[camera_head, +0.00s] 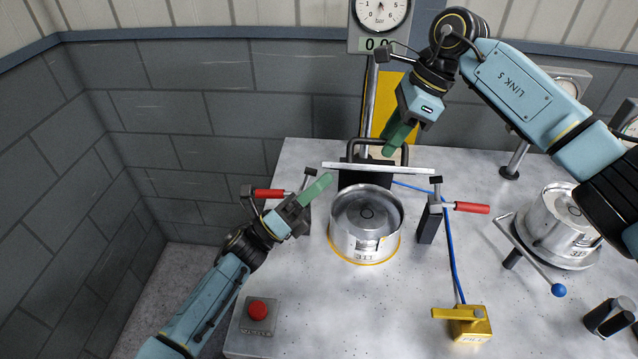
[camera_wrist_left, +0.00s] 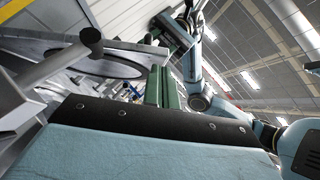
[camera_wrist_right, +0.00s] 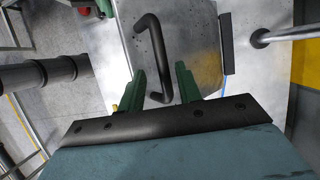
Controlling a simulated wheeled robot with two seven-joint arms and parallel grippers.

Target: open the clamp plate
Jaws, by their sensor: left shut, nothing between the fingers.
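The clamp plate (camera_head: 425,170) is a pale metal plate seen nearly edge-on in the head view, behind the round metal pot (camera_head: 385,238). Its black bar handle (camera_head: 408,155) is on the far side; the right wrist view shows the handle (camera_wrist_right: 150,32) on the plate (camera_wrist_right: 185,30). My right gripper (camera_head: 388,152) is above the plate by the handle. Its green fingers (camera_wrist_right: 160,85) are apart, with the handle between and ahead of them; contact is unclear. My left gripper (camera_head: 327,177) is shut and empty, near the left toggle clamp with a red handle (camera_head: 268,193).
A right toggle clamp with a red handle (camera_head: 470,208) stands right of the pot. A yellow box (camera_head: 470,325), a red button (camera_head: 258,310) and a second metal pot (camera_head: 562,225) are on the table (camera_head: 360,315). A gauge (camera_head: 382,12) stands behind.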

